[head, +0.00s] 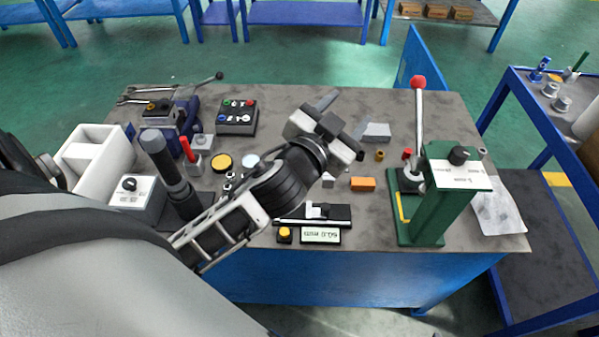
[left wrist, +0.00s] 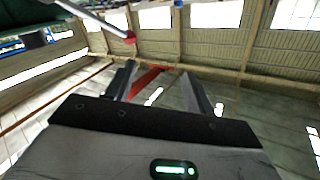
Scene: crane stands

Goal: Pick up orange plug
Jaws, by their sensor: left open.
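The orange plug (head: 362,184) appears to be the small orange block lying on the grey table, left of the green press. A smaller brownish-orange cylinder (head: 379,155) stands behind it. My left gripper (head: 346,114) is above the table, up and left of the orange block in the head view, with its fingers apart and nothing between them. In the left wrist view its two fingers (left wrist: 158,84) are spread and point toward the roof and far wall; the plug does not show there. My right gripper does not show.
The green press (head: 436,205) with its red-knobbed lever (head: 419,110) stands right of the plug; the knob also shows in the left wrist view (left wrist: 130,37).

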